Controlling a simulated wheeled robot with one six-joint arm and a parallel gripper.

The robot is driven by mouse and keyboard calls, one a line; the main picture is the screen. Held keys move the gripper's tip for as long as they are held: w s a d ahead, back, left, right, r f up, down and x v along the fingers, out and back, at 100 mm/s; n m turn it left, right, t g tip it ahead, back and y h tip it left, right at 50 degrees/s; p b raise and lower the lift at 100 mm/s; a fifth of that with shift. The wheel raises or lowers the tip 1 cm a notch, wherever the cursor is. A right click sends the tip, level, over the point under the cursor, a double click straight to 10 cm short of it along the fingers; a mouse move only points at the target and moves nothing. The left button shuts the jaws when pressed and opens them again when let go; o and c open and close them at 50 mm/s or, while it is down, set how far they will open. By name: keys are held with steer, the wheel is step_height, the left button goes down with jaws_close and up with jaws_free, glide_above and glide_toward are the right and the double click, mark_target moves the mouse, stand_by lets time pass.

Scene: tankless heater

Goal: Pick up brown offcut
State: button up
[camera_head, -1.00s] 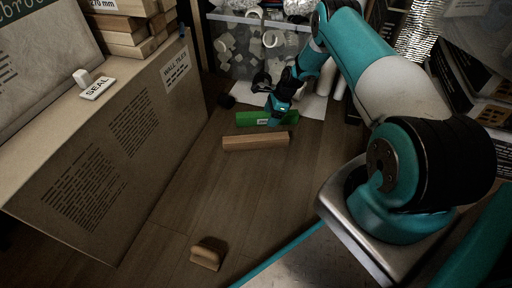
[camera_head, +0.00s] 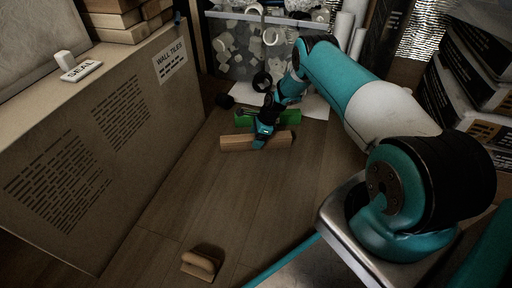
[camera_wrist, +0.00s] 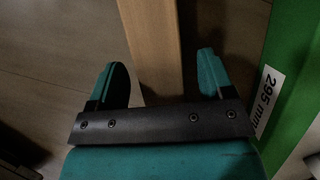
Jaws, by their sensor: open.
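The brown offcut (camera_head: 231,142) is a long plain wooden bar lying on the floor. My gripper (camera_head: 260,143) is over its middle in the head view and hides part of it. In the wrist view the offcut (camera_wrist: 153,40) runs up between the two open fingers of my gripper (camera_wrist: 164,82). The fingers are apart from its sides, with a gap on each side. Whether the fingertips reach down beside it, I cannot tell.
A green bar (camera_head: 290,117) with a "295 mm" label (camera_wrist: 269,96) lies close behind the offcut. A wooden-handled float (camera_head: 201,264) lies on the near floor. A large tile box (camera_head: 110,130) stands at left. A clear bin (camera_head: 240,45) of fittings is behind. The middle floor is free.

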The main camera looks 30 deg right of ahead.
steer(key=shift+w+f, duration=0.1)
steer(key=c, duration=1.3)
step_height(320, 180, up, 20)
steer(key=p, duration=1.1)
